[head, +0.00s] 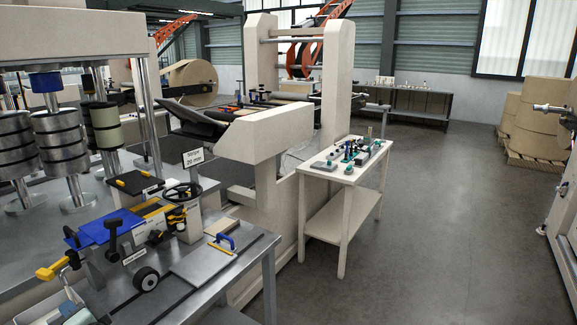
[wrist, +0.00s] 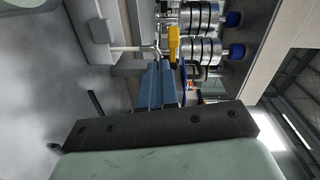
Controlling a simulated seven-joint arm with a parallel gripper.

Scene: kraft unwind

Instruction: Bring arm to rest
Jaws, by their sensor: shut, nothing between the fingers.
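My gripper (wrist: 158,66) shows in the wrist view as two blue-grey fingers lying together beyond a dark bar and a pale green housing. The fingers are shut, with nothing seen between them. The wrist picture is turned on its side. A yellow part (wrist: 173,43) shows just past the fingertips; I cannot tell how far beyond them it lies.
In the head view, a steel bench (head: 215,285) holds a blue plate (head: 103,227), a yellow handle (head: 52,270) and a handwheel (head: 182,192). Stacked rolls (head: 58,135) stand behind; they also show in the wrist view (wrist: 200,50). A small tool table (head: 345,172) stands right, with open floor beyond.

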